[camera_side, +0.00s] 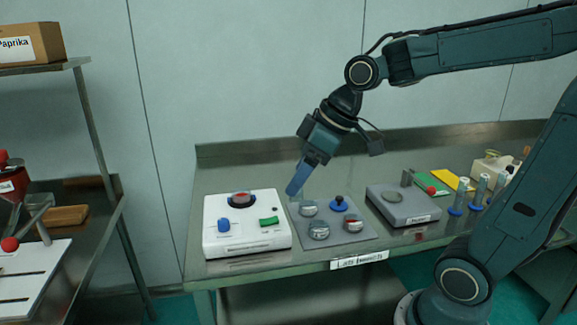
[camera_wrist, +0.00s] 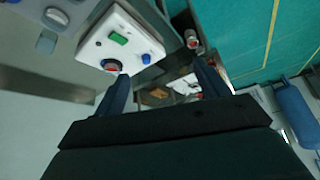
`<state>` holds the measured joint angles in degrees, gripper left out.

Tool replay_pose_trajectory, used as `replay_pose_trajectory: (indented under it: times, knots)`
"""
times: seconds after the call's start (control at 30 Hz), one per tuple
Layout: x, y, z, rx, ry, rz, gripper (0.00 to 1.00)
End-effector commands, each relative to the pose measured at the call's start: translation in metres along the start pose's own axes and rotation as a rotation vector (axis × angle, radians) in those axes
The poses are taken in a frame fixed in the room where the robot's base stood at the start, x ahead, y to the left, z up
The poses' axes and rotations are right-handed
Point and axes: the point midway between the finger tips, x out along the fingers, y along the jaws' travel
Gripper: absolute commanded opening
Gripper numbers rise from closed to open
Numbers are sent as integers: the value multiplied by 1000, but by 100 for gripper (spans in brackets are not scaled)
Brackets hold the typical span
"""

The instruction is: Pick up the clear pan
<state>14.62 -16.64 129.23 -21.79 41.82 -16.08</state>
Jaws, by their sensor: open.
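Several small round pieces sit on a grey mat (camera_side: 341,236) at the middle of the bench. A clear, pale-rimmed dish that looks like the clear pan (camera_side: 319,231) is at the mat's front left. A similar round piece (camera_side: 308,208) lies behind it, so I cannot be sure which is the clear pan. A red-centred piece (camera_side: 353,223) and a blue-knobbed lid (camera_side: 339,203) are beside them. My gripper (camera_side: 294,190) is tilted above the mat's back left edge, apart from the pieces. In the wrist view its blue fingers (camera_wrist: 163,86) are spread with nothing between them.
A white machine (camera_side: 247,240) with a blue knob, green switch and red-centred round top stands left of the mat. A grey scale (camera_side: 402,211) stands right. Blue-based tubes (camera_side: 478,192) and coloured cards (camera_side: 434,184) are farther right. The bench behind is mostly clear.

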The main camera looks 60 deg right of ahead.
Motion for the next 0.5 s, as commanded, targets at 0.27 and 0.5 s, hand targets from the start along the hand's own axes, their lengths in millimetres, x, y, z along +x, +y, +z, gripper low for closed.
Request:
replay_pose_trajectory:
  times: [0.27,0.5]
  knots:
    - [34,37,-34,-95,45,-98,74]
    - [64,74,-54,-167,117,-180,74]
